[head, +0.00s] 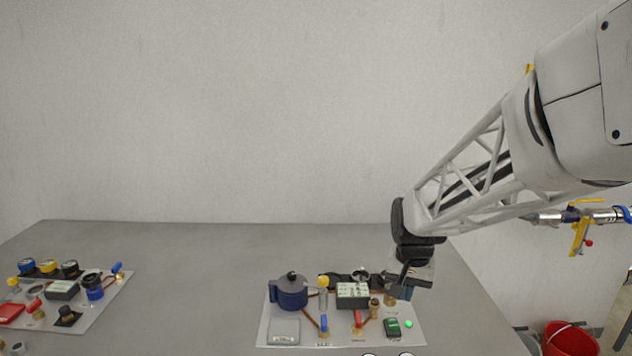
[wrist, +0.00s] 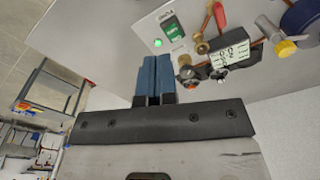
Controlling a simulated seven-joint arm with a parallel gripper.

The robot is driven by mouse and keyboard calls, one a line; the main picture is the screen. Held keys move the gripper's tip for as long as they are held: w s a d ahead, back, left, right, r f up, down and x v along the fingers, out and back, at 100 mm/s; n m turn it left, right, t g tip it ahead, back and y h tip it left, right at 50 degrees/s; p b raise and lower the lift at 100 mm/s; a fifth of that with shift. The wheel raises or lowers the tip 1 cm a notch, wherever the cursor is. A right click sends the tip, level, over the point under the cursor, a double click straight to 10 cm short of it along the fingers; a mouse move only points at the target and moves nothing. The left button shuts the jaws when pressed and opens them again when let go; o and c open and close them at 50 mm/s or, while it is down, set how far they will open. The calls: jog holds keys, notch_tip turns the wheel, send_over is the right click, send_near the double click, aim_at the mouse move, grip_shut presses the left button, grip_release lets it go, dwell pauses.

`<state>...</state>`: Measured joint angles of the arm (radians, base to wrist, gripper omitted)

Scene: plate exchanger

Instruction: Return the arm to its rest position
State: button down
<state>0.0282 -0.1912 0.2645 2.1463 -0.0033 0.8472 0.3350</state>
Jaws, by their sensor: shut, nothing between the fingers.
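My gripper (head: 400,290) is over the back right part of a light panel (head: 345,341) on the grey table. Its fingers point down and look shut and empty. In the wrist view, the two blue fingers of my gripper (wrist: 153,58) lie side by side with nothing between them. They appear close to the panel edge, near a green switch (wrist: 170,28) with a lit green lamp (wrist: 158,43). I cannot tell how high the fingertips are above the panel. My arm reaches in from the upper right.
The panel carries a dark blue pot-shaped part (head: 291,290), a black-and-white box (head: 352,294), a red-handled valve (head: 358,319) and a blue-handled valve (head: 323,323). A second panel (head: 97,312) lies at left. The table middle is clear. A red bucket (head: 570,340) stands beyond the right edge.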

jog(key=s+r+n+t, duration=0.1)
jog(key=s+r+n, duration=0.1)
jog(key=s, duration=1)
jog(key=s+a+r+n, duration=0.1)
jog(key=s+r, duration=0.3)
jog(key=s, duration=0.9)
jog(key=shift+s+r+n+t, duration=0.25)
jog(key=shift+n+t, duration=0.15)
jog(key=shift+n, duration=0.1)
